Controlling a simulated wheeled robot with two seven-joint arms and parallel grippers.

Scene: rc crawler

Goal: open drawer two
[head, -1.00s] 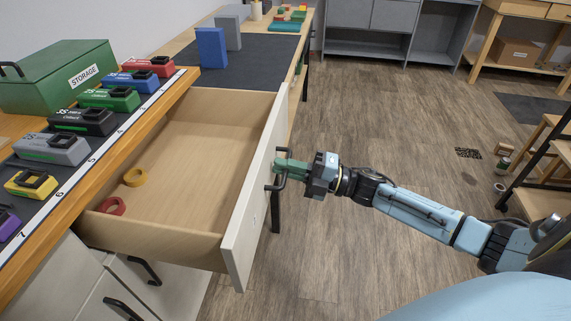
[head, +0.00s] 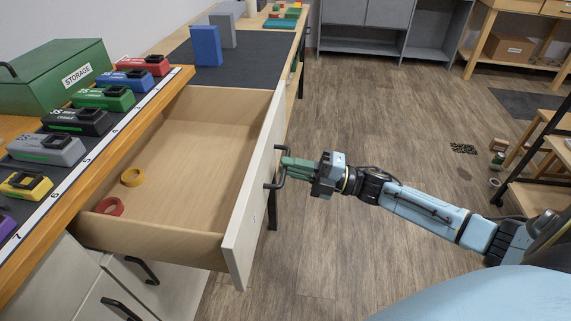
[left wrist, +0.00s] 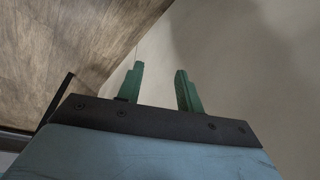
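A wooden drawer (head: 185,150) with a pale front (head: 256,195) stands wide open below the counter. Its black handle (head: 276,170) is on the outer face. No drawer number is readable. My right gripper (head: 286,166) is at this handle, its green fingertips close to the bar; I cannot tell whether they touch it or how far apart they are. My left gripper (left wrist: 160,80) shows only in the left wrist view, open and empty before a plain pale surface.
A green storage box (head: 60,75) and a row of coloured units, including a grey one (head: 47,149), stand on the counter. Below the open drawer are shut fronts with black handles (head: 142,270). Blue and grey blocks (head: 206,46) stand behind.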

